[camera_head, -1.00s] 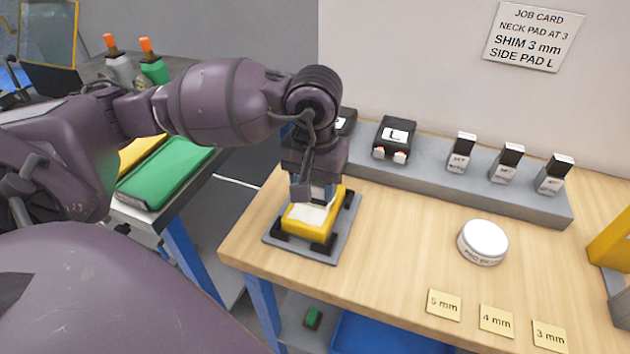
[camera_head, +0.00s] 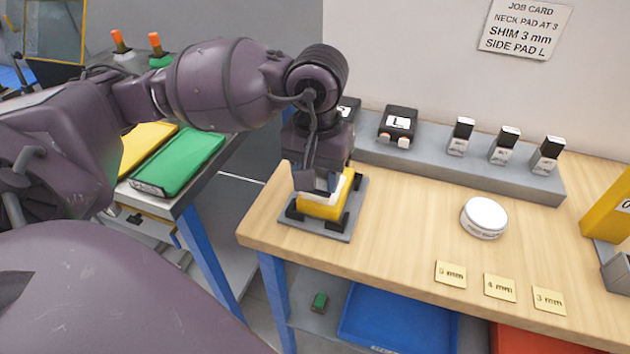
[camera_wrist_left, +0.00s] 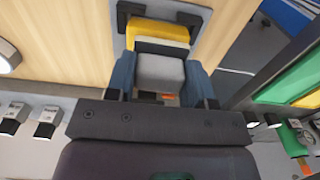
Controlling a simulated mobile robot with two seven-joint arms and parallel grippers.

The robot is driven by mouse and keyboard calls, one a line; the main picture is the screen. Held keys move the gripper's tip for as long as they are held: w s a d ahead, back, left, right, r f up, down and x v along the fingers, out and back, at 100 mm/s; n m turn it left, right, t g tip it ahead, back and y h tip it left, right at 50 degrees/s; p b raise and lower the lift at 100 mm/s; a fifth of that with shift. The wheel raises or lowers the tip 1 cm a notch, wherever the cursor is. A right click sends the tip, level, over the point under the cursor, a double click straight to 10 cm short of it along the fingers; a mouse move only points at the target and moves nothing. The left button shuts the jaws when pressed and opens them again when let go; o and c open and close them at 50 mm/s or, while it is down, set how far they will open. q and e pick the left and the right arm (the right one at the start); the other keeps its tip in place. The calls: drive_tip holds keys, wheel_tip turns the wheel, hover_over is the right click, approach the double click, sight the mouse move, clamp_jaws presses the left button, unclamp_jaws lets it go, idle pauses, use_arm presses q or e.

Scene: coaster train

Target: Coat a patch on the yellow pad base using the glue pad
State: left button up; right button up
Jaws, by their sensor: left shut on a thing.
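A black strip lies between this block and the yellow pad base (camera_wrist_left: 160,31). Whether the block touches the yellow surface is hidden. My right gripper is not in view.
A grey ledge (camera_head: 440,166) behind holds a black "L" block (camera_head: 397,124) and several small bottles. A round white tin (camera_head: 484,217) and mm-marked cards (camera_head: 499,287) lie to the right. A side table with green (camera_head: 180,160) and yellow trays stands left. The bench middle is clear.

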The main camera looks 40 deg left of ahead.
use_arm(q)
wheel_tip(320, 180, up, 2)
drive_tip(key=shift+r+p, duration=0.1)
drive_tip(key=shift+p, duration=0.2)
wheel_tip(320, 180, up, 2)
drive_tip(key=shift+r+p, duration=0.1)
drive_tip(key=shift+p, duration=0.3)
drive_tip(key=shift+r, duration=0.35)
